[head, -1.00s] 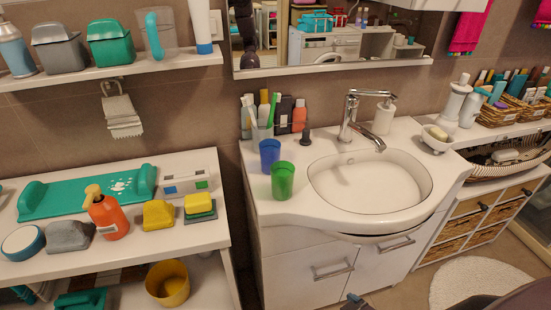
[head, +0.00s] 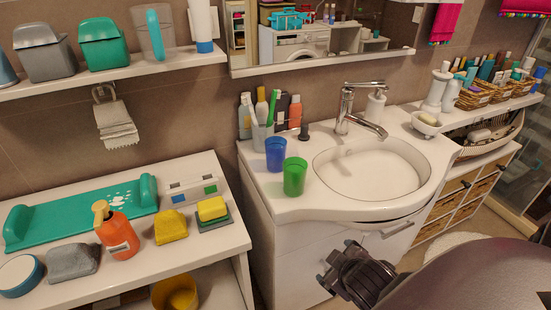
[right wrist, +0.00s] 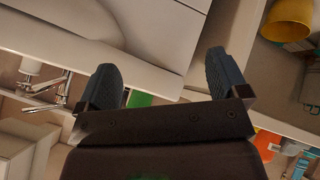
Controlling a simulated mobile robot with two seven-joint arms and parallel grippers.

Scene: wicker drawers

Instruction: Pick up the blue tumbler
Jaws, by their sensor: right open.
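The blue tumbler (head: 276,154) stands upright on the left side of the white washbasin counter (head: 262,205) in the head view. A green tumbler (head: 295,177) stands just in front and to the right of it. My right gripper (head: 340,268) is open and empty, in front of the counter and lower right of both tumblers. In the right wrist view its two dark fingers (right wrist: 160,76) are spread apart. A green patch, likely the green tumbler (right wrist: 141,99), shows between them. I cannot make out the blue tumbler there. My left gripper is not in view.
A clear cup with toothbrushes (head: 261,135) and several bottles stand behind the blue tumbler. The basin (head: 370,170) and faucet (head: 345,110) are to the right. A white shelf unit with an orange soap bottle (head: 117,236) stands at left.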

